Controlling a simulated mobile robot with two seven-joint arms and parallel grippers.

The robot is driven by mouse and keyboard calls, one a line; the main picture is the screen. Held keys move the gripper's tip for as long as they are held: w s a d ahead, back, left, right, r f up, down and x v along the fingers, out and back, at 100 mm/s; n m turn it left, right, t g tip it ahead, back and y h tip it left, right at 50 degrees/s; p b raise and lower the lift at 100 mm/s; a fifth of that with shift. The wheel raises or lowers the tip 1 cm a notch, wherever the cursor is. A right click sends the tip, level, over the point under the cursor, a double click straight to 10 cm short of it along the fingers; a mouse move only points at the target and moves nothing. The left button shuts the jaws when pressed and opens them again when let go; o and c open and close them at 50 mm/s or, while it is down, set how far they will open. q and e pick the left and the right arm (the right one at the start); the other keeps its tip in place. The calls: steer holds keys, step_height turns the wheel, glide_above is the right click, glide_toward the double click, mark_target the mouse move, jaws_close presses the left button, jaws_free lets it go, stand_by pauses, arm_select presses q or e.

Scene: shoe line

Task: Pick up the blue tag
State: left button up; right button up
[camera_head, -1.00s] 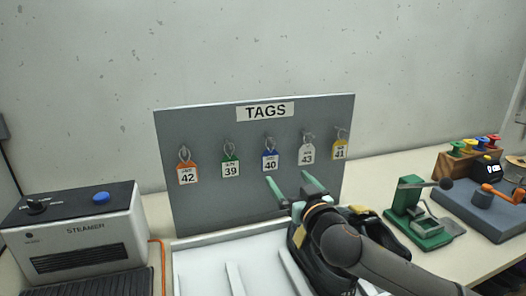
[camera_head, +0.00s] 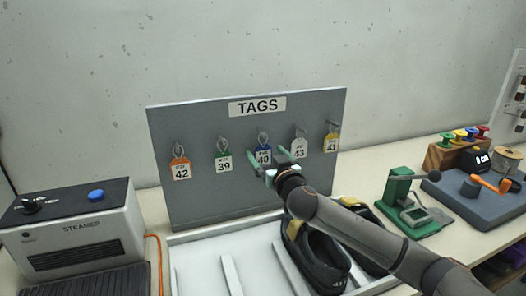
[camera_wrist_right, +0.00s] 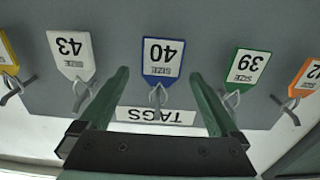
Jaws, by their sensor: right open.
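The blue tag (camera_head: 263,156), marked 40, hangs from a hook in the middle of the grey tag board (camera_head: 190,205). In the head view my right gripper (camera_head: 268,156) is in front of the board, with its green fingers on either side of the blue tag. In the right wrist view the blue tag (camera_wrist_right: 163,60) appears upside down between and ahead of the open fingers (camera_wrist_right: 160,88), with no finger seen touching it. Its hook and ring show just below it there. My left gripper is not in view.
Green tag 39 (camera_head: 223,164) and white tag 43 (camera_head: 299,148) hang on either side. Orange tag 42 (camera_head: 180,169) and yellow tag 41 (camera_head: 331,142) hang farther out. Black shoes (camera_head: 318,262) sit in the white tray (camera_head: 200,268) below; a steamer (camera_head: 75,235) stands left.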

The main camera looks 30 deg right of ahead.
steer(key=shift+x, duration=1.4)
steer(key=shift+a, duration=0.1)
steer(key=c, duration=1.4)
